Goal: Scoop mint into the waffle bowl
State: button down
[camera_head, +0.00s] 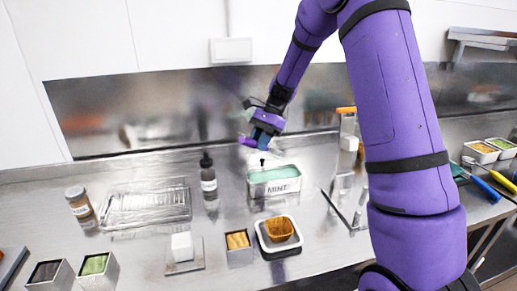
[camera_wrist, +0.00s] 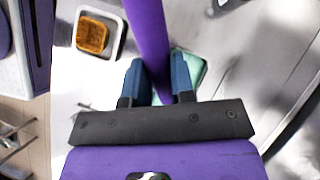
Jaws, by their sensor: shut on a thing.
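My gripper (camera_head: 266,125) is above the back of the counter, over the mint tub. In the wrist view its two blue fingers (camera_wrist: 158,78) are shut on the purple handle (camera_wrist: 148,30) of a scoop. The scoop's head is hard to make out; a small dark piece shows just above the mint. The mint tub (camera_head: 284,187) is a white box labelled MINT with pale green ice cream, partly hidden by the handle and fingers in the wrist view. The waffle bowl (camera_head: 279,229) is brown and stands on a white-rimmed tray (camera_head: 265,244) in front of the tub.
A dark dropper bottle (camera_head: 208,178) stands left of the tub. A clear glass tray (camera_head: 148,207), a brown jar (camera_head: 80,206) and small topping containers (camera_head: 239,247) are further left and in front. A clear dispenser with an orange top (camera_head: 346,135) stands to the right, near my arm.

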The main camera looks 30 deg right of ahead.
aim_at(266, 151)
jog(key=shift+w+d+f, duration=0.25)
jog(key=shift+d+f, duration=0.6)
jog(key=shift+f, duration=0.45)
jog(key=shift+w+d+f, duration=0.3)
jog(key=shift+d+f, duration=0.55)
jog(key=shift+f, duration=0.45)
jog(key=shift+w+d+f, duration=0.25)
jog(key=shift+d+f, duration=0.6)
jog(key=shift+f, duration=0.45)
jog(key=shift+s+a+r+h, duration=0.2)
jog(key=shift+a+r, duration=0.25)
jog(key=shift+r, duration=0.3)
jog(key=shift+s+a+r+h, duration=0.1)
jog(key=shift+a+r+h, duration=0.25)
jog(key=shift+r, duration=0.35)
jog(key=shift+a+r, duration=0.15)
jog(key=shift+a, duration=0.15)
jog(key=shift+s+a+r+t+h, duration=0.15)
jog(key=shift+a+t+h, duration=0.1)
jog(key=shift+a+h, duration=0.3)
jog(key=shift+s+a+f+t+h, duration=0.1)
jog(key=shift+s+a+t+h, duration=0.15)
jog(key=shift+h, duration=0.45)
jog(key=shift+s+a+r+t+h, duration=0.1)
jog(key=shift+a+t+h, duration=0.1)
jog(key=shift+a+h, duration=0.35)
